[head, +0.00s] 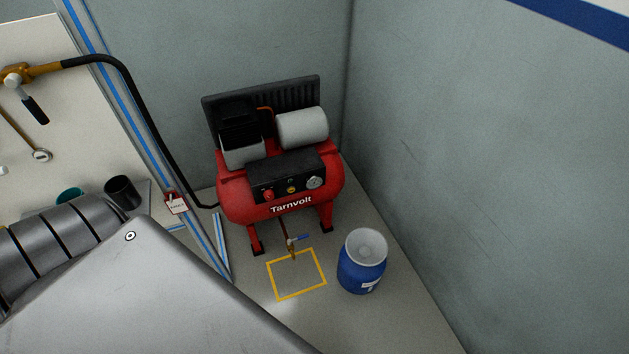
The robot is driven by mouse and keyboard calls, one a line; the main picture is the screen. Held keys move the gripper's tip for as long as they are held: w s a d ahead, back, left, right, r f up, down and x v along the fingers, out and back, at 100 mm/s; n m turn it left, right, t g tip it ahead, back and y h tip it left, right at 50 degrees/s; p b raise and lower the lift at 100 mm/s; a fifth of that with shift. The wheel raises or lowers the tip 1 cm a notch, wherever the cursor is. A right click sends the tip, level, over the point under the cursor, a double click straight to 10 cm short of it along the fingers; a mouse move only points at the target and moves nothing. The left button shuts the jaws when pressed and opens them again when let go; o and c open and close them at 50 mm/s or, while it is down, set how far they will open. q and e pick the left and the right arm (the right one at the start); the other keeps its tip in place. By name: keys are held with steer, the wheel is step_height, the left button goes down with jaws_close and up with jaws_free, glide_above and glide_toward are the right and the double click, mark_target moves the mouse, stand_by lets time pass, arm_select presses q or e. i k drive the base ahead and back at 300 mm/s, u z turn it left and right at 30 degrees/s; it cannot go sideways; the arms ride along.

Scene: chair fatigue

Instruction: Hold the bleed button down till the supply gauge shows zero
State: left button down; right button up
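A red compressor (240,207) marked Tarnvolt stands in the corner. Its black front panel (280,172) carries a red knob (268,195), a small yellow part (291,189) and a round, white-faced gauge (314,182). The gauge's needle is too small to read. I cannot make out which part is the bleed button. Neither gripper is in view; a large grey link of my own covers the lower left.
A black hose (130,85) runs from a brass valve (42,71) on the pale board (70,115) down to the compressor. A red lock with a white tag (177,205) hangs beside blue rails. A blue drum (360,272) stands right of a yellow floor square (300,294). Walls close the corner.

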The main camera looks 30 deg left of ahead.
mark_target(41, 155)
steer(key=u, duration=3.2)
